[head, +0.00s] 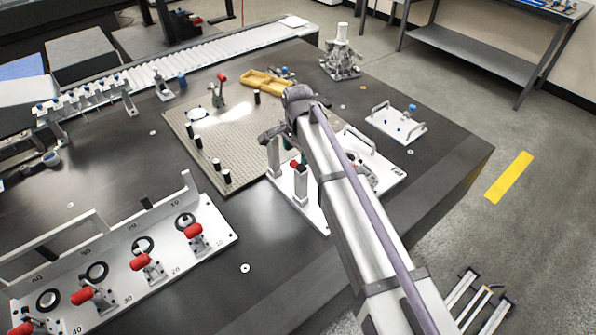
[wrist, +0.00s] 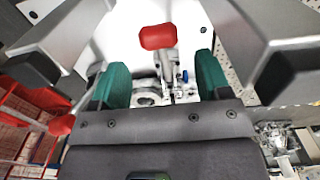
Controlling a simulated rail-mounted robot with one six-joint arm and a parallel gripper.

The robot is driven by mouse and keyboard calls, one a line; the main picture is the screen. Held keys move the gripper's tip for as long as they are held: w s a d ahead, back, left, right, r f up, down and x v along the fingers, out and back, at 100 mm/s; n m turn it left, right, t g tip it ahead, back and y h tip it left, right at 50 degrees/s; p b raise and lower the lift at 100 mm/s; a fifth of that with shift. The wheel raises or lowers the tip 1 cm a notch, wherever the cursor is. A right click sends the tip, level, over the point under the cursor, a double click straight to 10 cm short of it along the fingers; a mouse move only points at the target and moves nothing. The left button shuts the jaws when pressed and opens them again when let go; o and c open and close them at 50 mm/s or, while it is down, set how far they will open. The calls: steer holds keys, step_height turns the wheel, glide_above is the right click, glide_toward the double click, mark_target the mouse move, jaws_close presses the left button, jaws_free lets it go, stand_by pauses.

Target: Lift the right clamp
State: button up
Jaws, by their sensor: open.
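A clamp with a red handle (head: 294,163) stands on a white fixture plate (head: 316,214) right of the middle of the table, partly hidden behind my arm. In the wrist view its red handle (wrist: 158,37) is near the top centre, above metal linkage with a small blue part. My gripper (head: 288,180) is over this plate with its fingers apart. In the wrist view my gripper (wrist: 163,84) shows teal pads on either side of the clamp, with gaps between. No grip on the clamp shows. The clamp's base is partly hidden.
A white angled fixture (head: 215,240) with several red-handled clamps stands at the front left. A perforated plate (head: 240,140) with pegs lies behind my gripper. A small white plate with handles (head: 385,126) lies at right. Bare dark table (head: 265,270) shows in front.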

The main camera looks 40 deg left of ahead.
step_height(320, 180, down, 4)
steer(key=shift+f+b, duration=0.2)
steer(key=shift+b, duration=1.05)
steer(key=shift+r, duration=0.1)
steer(key=shift+c, duration=0.3)
steer(key=c, duration=1.2)
steer(key=shift+r, duration=0.1)
